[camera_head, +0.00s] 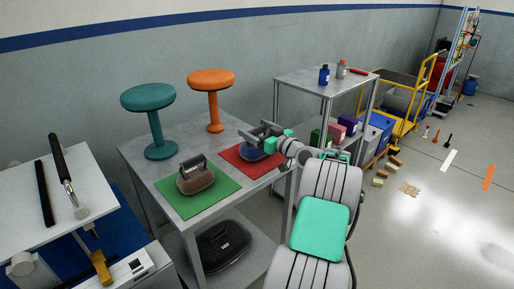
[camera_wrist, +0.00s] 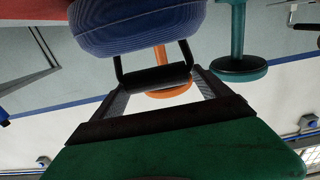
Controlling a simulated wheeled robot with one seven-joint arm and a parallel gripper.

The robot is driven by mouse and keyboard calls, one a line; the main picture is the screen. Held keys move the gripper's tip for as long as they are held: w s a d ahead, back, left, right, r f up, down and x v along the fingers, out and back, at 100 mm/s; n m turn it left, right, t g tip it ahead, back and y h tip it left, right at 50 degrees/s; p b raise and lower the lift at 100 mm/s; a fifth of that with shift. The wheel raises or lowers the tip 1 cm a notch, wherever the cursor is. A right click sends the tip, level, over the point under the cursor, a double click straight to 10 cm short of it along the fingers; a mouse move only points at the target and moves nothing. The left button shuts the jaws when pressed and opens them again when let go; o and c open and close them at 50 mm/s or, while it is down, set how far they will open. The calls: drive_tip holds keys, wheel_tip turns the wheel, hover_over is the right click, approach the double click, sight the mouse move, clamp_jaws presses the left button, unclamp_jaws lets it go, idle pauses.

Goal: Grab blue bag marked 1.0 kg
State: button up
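The blue bag (camera_head: 251,151) sits on the red mat (camera_head: 236,160) on the grey table. It is a rounded bag with a black handle on top. In the wrist view the bag (camera_wrist: 137,28) is at the top, upside down, with its handle (camera_wrist: 155,77) toward my gripper. My gripper (camera_head: 258,135) is over the bag; in the wrist view its two fingers (camera_wrist: 157,86) are spread apart near the two ends of the handle. I cannot tell whether they touch it. No weight marking is readable. In the head view my gripper partly hides the bag.
A brown bag (camera_head: 196,178) with a handle lies on a green mat (camera_head: 180,199) beside it. A teal stool (camera_head: 148,98) and an orange stool (camera_head: 211,80) stand at the table's back. A black bag (camera_head: 223,244) is on the shelf below.

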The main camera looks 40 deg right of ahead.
drive_tip(key=c, duration=1.8)
drive_tip(key=shift+r, duration=0.15)
clamp_jaws()
